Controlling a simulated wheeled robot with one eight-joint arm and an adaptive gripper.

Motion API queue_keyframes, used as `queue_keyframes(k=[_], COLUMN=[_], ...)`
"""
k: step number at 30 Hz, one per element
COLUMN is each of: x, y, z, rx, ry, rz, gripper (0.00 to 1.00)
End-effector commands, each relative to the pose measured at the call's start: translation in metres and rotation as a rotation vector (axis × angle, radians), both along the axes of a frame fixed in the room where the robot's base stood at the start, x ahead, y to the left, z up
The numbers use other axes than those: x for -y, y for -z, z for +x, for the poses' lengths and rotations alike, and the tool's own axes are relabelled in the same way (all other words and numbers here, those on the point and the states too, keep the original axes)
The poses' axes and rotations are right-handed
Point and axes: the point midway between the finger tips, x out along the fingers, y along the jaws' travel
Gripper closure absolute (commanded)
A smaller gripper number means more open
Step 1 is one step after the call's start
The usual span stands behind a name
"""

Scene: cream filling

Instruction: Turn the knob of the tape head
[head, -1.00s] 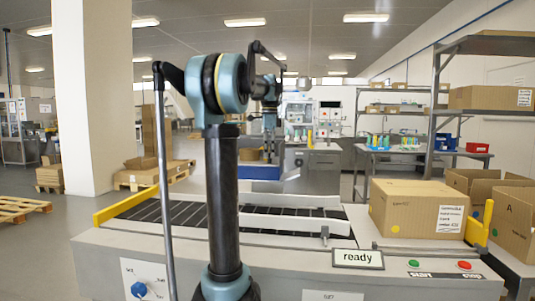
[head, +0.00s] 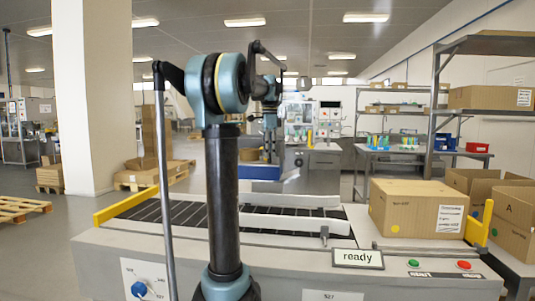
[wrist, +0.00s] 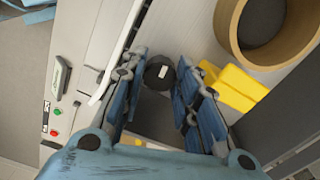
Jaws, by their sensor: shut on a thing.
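The tape head's knob (wrist: 158,73) is a dark round cap with a small white mark, seen in the wrist view. My gripper (wrist: 159,75) has its blue jointed fingers on both sides of this knob and is shut on it. The contact surfaces are partly hidden by the fingers. The knob cannot be made out there.
A brown tape roll (wrist: 238,45) and a yellow part (wrist: 235,87) lie close right of the fingers in the wrist view. In the head view are a conveyor (head: 170,211), a closed carton (head: 400,208), a "ready" sign (head: 358,259) and a blue panel knob (head: 139,289).

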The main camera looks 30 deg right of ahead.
Motion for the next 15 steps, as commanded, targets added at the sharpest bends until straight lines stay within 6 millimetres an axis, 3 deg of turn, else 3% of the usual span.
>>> queue_keyframes(k=[15], x=[0.0015], y=[-0.0011], z=[0.0045], rx=[0.009], ry=[-0.464], rz=[-0.003], gripper=[0.95])
